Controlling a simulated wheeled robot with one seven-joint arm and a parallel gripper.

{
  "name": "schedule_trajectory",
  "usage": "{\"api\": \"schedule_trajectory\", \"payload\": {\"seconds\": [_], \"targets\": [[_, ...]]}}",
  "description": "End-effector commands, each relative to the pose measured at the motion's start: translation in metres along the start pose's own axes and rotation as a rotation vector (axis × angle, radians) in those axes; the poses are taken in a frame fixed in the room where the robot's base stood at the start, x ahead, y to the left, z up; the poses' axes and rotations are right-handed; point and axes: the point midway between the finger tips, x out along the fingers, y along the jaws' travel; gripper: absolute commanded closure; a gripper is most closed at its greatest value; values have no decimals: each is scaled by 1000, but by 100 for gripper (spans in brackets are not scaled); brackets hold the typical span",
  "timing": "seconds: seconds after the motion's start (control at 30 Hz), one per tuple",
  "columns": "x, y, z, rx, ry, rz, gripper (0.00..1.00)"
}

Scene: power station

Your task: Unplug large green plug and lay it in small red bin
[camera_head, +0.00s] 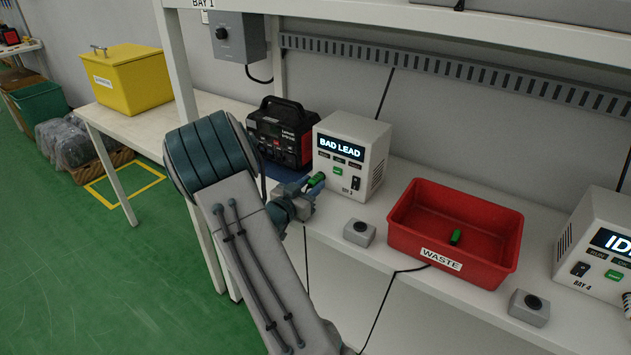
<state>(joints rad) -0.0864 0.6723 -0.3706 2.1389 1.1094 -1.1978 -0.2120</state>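A green plug (316,179) sits at the fingertips of my gripper (311,186), in front of the lower left of the grey box reading BAD LEAD (343,150). The gripper appears shut on it, though the fingers are small and partly hidden by my arm. I cannot tell whether the plug still touches the box front. Another green patch (338,171) shows on the box's front panel. The red bin (454,263) labelled WASTE stands on the bench to the right. A small green piece (456,237) lies inside it.
Small grey button boxes (359,232) and (529,307) flank the bin. A second grey device (600,250) stands at the right edge. A black and red case (282,132) is behind my arm. A yellow bin (127,80) stands at the left.

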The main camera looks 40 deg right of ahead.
Motion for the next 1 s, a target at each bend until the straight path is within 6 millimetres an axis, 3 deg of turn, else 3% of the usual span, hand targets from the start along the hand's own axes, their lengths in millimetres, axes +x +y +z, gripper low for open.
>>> {"api": "schedule_trajectory", "payload": {"seconds": [0.07,0.17,0.2,1.0], "targets": [[0,0,0,0,0,0,67],[0,0,0,0,0,0,95],[0,0,0,0,0,0,100],[-7,0,0,0,-1,-1,100]]}}
